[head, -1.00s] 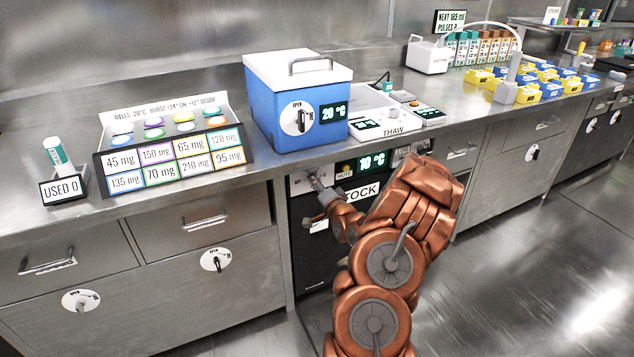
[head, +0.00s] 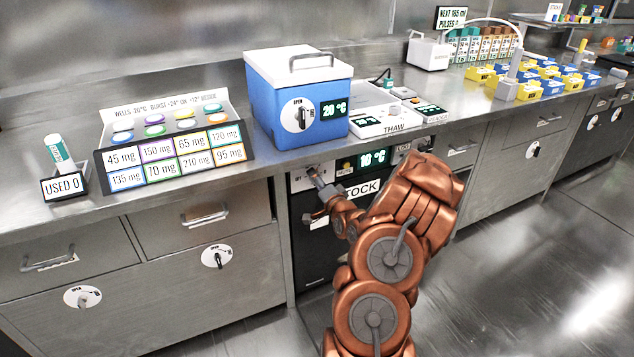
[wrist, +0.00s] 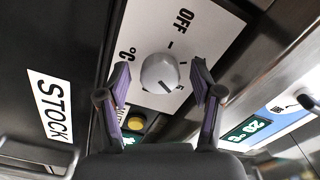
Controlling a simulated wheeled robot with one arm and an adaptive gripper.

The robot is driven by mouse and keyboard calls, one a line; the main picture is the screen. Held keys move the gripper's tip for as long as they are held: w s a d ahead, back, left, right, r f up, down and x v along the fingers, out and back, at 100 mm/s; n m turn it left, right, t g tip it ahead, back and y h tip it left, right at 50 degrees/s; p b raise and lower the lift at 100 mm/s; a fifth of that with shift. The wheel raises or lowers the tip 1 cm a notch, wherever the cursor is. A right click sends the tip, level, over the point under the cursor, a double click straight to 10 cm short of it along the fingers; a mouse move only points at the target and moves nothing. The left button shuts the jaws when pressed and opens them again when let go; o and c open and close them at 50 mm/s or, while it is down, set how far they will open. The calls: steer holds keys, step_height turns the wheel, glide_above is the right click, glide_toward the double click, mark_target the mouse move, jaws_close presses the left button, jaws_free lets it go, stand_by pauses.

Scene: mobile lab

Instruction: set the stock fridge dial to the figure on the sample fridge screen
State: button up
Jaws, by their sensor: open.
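The stock fridge (head: 312,252) is the dark unit under the counter with a STOCK label (head: 362,189). Its green-lit screen (head: 374,158) appears to read 10 °C. In the wrist view its dial (wrist: 158,70) is a pale round knob on a white plate marked OFF and °C. The knob's dark mark points to the lower right. My gripper (wrist: 160,84) is open, with one finger on each side of the dial; I cannot tell whether they touch it. In the head view my gripper (head: 318,180) is at the panel and hides the dial. No screen is legibly labelled as the sample fridge's.
A blue box (head: 275,112) with a white lid stands on the counter above; its screen (head: 333,110) reads 20 °C. A THAW unit (head: 385,122) is beside it. A yellow button (wrist: 135,124) is near the dial. Open floor lies to the right.

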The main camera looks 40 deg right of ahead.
steer(key=v, duration=1.2)
stand_by(0.3)
stand_by(0.5)
steer(key=w+a+f+n+g+y, duration=0.35)
steer(key=a+n, duration=0.25)
steer(key=a, duration=0.2)
steer(key=s+a+n+g, duration=0.2)
steer(key=a+n+g, duration=0.2)
steer(key=a+g, duration=0.3)
steer(key=s+a+r+n+g+y, duration=0.1)
steer(key=s+a+r+n+g, duration=0.4)
steer(key=s+a, duration=0.8)
steer(key=s+a+r+n+g+y, duration=0.1)
steer(key=s+a+r+g, duration=0.45)
steer(key=s+a, duration=0.75)
step_height(320, 180, up, 23)
steer(key=s+d+t+p, duration=0.1)
steer(key=s+t+p, duration=0.1)
steer(key=p, duration=1.8)
steer(key=shift+s+r+n, duration=0.2)
steer(key=shift+s+n, duration=0.1)
steer(key=shift+s, duration=0.1)
